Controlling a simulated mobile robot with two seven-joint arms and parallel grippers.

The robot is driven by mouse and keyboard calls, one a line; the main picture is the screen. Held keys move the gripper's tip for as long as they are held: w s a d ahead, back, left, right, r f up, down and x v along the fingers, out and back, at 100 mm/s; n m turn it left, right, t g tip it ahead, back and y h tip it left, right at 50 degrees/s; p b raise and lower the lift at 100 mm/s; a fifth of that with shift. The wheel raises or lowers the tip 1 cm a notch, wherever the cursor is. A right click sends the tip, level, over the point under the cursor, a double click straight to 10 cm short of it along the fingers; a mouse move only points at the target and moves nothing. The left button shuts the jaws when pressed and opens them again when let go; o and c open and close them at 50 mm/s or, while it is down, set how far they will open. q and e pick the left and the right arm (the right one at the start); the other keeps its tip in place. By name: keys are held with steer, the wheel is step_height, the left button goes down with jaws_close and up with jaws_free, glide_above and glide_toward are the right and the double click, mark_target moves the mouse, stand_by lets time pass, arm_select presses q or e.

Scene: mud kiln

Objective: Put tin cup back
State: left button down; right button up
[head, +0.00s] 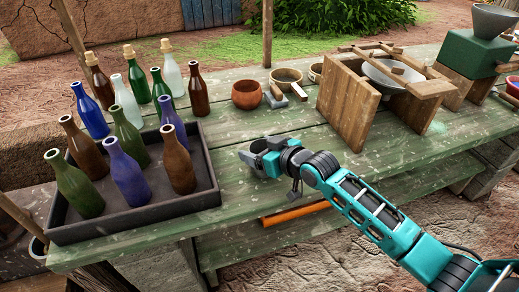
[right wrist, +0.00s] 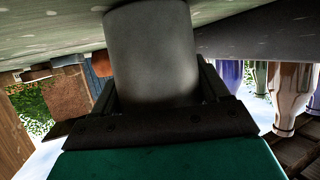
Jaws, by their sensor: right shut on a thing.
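The tin cup (right wrist: 152,58) is a plain grey cylinder. In the right wrist view, which is upside down, it stands between the two fingers of my right gripper (right wrist: 155,98). The fingers are shut on it. In the head view my right gripper (head: 264,158) is low over the green plank table (head: 235,215), right of the bottle tray; the cup is hard to make out there. The cup's end is close to the table top in the wrist view; I cannot tell if it touches. My left gripper is not in view.
A dark tray (head: 135,228) with several bottles stands left of my gripper, more bottles behind it. A clay bowl (head: 246,94), a tan bowl (head: 286,77) and a wooden stand (head: 348,105) are further back. Table between tray and stand is mostly clear.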

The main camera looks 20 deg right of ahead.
steer(key=o, duration=1)
steer(key=shift+o, duration=0.6)
steer(key=shift+r, duration=0.1)
steer(key=p+v, duration=0.1)
steer(key=v, duration=1.1)
steer(key=shift+p, duration=0.35)
